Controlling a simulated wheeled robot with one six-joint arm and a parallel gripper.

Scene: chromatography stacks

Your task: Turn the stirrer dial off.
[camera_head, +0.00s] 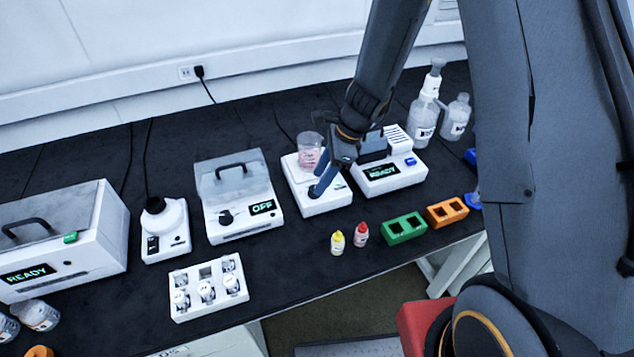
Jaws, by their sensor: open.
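The stirrer (305,183) is a white box on the black bench, with a glass beaker (309,152) of pink liquid on its top plate. My gripper (316,187) is open, pointing down at the front of the stirrer, just in front of the beaker. The gripper covers much of the stirrer's front, and I cannot make out its dial or whether the fingers touch it.
A white device with an OFF display (263,207) and dark knob stands left of the stirrer. A READY device (390,178) stands close right. Yellow-capped (338,243) and red-capped (361,234) bottles and a green rack (404,229) stand in front.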

